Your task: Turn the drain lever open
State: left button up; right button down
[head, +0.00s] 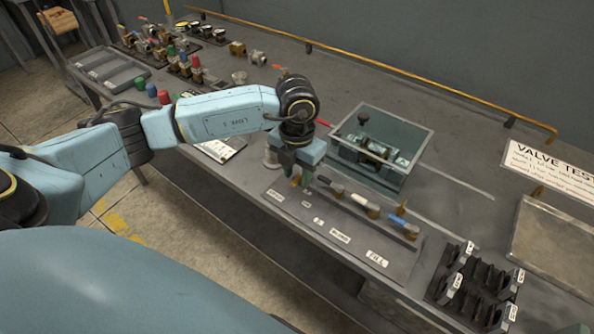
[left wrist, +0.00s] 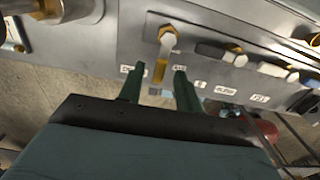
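My left gripper (head: 302,181) is low over the near left end of a grey valve panel (head: 350,246). In the left wrist view its two green fingers (left wrist: 158,88) are apart. A lever with a brass stem and a pale grey end (left wrist: 166,38) lies ahead of the fingers, its brass part showing between them; I cannot tell whether they touch it. In the head view the gripper mostly hides this lever. Other levers on the panel have a black handle (head: 330,187), a white handle (head: 364,205) and a blue handle (head: 402,226). The small labels are hard to read. My right gripper is not in view.
An open-topped clear case (head: 425,150) with a valve stands just behind the panel. A rack of black tagged parts (head: 478,290) is at the right. Several fittings and coloured caps stand at the bench's far left. A brass rail (head: 400,72) runs along the back.

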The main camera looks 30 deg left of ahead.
aim_at(297, 179)
pick_arm(q)
notch_tip(297, 179, up, 13)
jog(key=shift+r, duration=0.2)
dwell(0.4)
dwell(0.3)
